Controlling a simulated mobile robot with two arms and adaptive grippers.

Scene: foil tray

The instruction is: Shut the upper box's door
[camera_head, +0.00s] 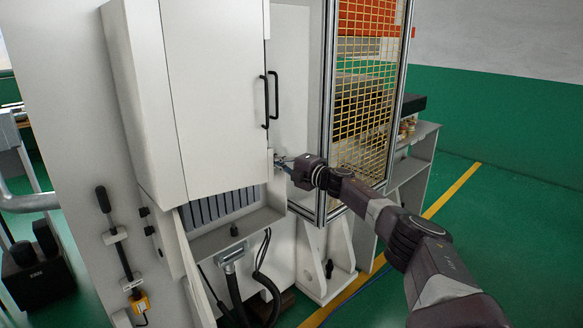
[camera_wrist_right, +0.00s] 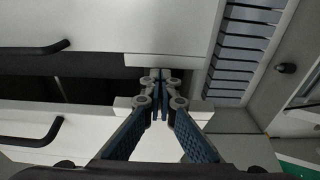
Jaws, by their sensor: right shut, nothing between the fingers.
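The upper box (camera_head: 140,100) is a tall white cabinet with a broad white door panel (camera_head: 215,90). Two black upright handles (camera_head: 265,102) sit close together at the panel's right edge. In the right wrist view two white panels with black handles (camera_wrist_right: 35,48) face each other across a dark gap (camera_wrist_right: 60,75), so the front is not flush there. My right gripper (camera_head: 281,161) is at the panel's lower right corner, below the handles. Its fingers (camera_wrist_right: 160,82) are shut and empty, with tips by the gap's end; contact is unclear. My left gripper is out of view.
A slatted grille (camera_head: 222,203) and an open grey trough (camera_head: 240,235) lie below the box. A yellow mesh guard (camera_head: 362,90) in a metal frame stands just right of my right gripper. Black hoses (camera_head: 265,275) hang below. Green floor (camera_head: 510,230) is clear at right.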

